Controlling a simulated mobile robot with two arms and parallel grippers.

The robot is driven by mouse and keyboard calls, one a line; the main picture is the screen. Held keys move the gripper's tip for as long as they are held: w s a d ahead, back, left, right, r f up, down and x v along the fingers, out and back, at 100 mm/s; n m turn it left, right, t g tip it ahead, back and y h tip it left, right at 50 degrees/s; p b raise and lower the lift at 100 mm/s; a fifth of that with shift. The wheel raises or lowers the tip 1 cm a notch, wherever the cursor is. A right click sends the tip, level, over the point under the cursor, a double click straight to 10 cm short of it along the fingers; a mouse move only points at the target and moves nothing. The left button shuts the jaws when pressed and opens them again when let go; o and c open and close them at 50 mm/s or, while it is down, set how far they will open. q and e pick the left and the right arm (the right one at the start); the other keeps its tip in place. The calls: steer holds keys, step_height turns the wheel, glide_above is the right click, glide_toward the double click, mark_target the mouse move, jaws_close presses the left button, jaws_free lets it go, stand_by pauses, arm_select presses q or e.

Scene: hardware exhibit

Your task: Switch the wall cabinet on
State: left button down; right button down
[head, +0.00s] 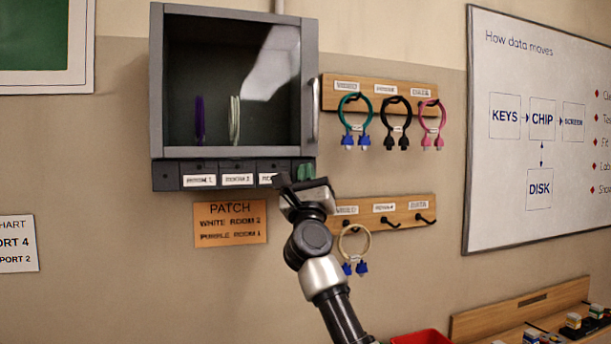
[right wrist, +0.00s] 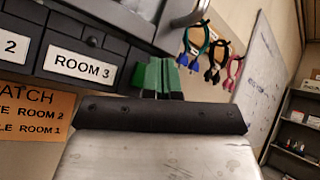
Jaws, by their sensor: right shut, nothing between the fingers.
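The wall cabinet (head: 156,85) is a grey box with a glass front, holding a purple cable (head: 199,118) and a white cable (head: 234,120). Its dark lower strip (head: 166,177) carries labels for rooms 1 to 3; the ROOM 3 label (right wrist: 78,67) shows best in the right wrist view. My right gripper (head: 305,170) is shut and empty, its green fingertips together at the strip's right end. They also show in the right wrist view (right wrist: 162,74), right of that label. Whether they touch the strip I cannot tell. My left gripper is out of view.
An upper hook rail (head: 325,95) holds teal, black and pink cables. A lower rail (head: 400,217) holds a cream cable (head: 341,245). An orange PATCH card (head: 230,238) hangs below the cabinet. A red bin (head: 420,337) and bench are at the lower right.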

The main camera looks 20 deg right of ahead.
steer(key=shift+w, duration=0.35)
steer(key=shift+w+b, duration=0.15)
steer(key=shift+b, duration=0.15)
stand_by(0.3)
steer(key=shift+s+p, duration=0.65)
steer(key=shift+p, duration=0.15)
